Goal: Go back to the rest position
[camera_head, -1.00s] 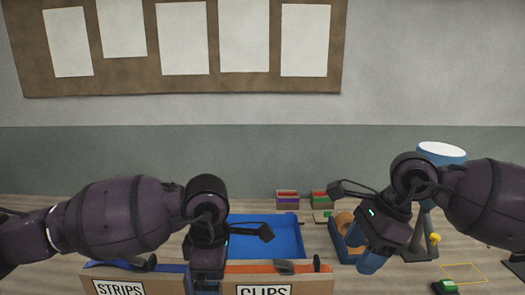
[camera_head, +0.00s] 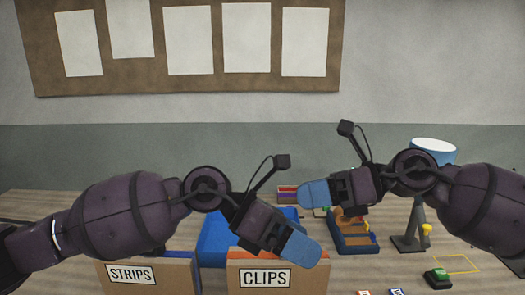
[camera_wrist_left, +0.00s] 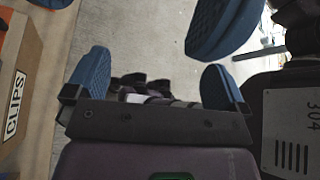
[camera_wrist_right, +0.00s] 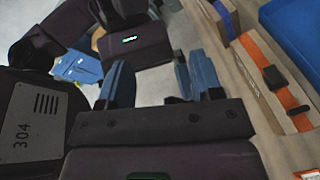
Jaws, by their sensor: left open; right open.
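My left gripper (camera_head: 300,248) is open and empty, in the air in front of the box labelled CLIPS, pointing right and slightly down in the head view. Its blue fingers stand wide apart in the left wrist view (camera_wrist_left: 155,80). My right gripper (camera_head: 313,192) is open and empty, higher and farther back, pointing left. Its blue fingers also show in the right wrist view (camera_wrist_right: 160,80). The two grippers are near each other in the head view. Nothing is held in either one.
The STRIPS box (camera_head: 145,274) and CLIPS box (camera_head: 300,280) stand at the front of the table. A blue tray (camera_head: 212,240) lies behind them.

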